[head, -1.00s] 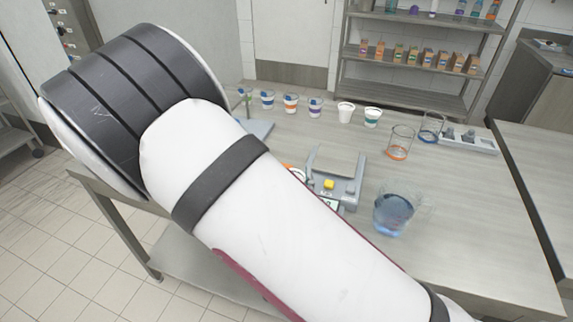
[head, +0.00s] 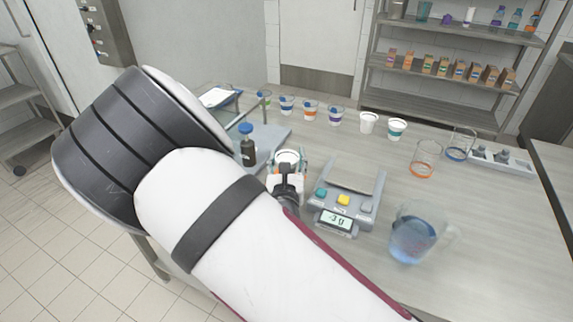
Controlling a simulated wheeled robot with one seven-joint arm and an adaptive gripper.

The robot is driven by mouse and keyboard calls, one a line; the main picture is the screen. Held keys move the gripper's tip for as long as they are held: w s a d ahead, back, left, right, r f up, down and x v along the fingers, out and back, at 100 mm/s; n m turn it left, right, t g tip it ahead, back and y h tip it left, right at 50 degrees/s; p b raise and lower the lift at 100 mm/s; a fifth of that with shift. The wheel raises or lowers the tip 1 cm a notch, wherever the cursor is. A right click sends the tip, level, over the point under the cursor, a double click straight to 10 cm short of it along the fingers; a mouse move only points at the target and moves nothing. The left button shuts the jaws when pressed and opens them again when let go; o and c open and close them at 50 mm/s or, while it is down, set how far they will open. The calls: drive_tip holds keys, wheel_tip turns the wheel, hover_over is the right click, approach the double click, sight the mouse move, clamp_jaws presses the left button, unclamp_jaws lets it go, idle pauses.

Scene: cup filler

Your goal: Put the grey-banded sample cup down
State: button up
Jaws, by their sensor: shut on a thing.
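My gripper (head: 287,171) is shut on a white-rimmed cup (head: 288,155), just left of the scale. The gripper covers most of the cup wall, and I cannot make out a grey band; a bit of orange shows low at its side. The cup looks upright. I cannot tell whether its base touches the surface below. The scale (head: 362,207) stands to the right with an empty-looking platform, coloured buttons and a display that seems to read -3 g.
A dark bottle with a blue cap (head: 247,151) stands left of the gripper by a blue-grey mat (head: 272,133). Several banded cups (head: 335,117) line the back. A jug of blue liquid (head: 410,240) is at the right front. Two beakers, one orange-banded (head: 424,160), stand behind it.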

drive_tip(key=shift+w+a+f, duration=0.1)
drive_tip(key=shift+w+a, duration=0.05)
drive_tip(key=shift+w, duration=0.95)
drive_tip(key=shift+f, duration=1.75)
drive_tip(key=shift+f, duration=0.1)
drive_tip(key=o, duration=1.3)
drive_tip(key=shift+s, duration=0.3)
drive_tip(key=s, duration=1.1)
drive_tip(key=shift+s+d, duration=0.15)
drive_tip(key=shift+d, duration=0.1)
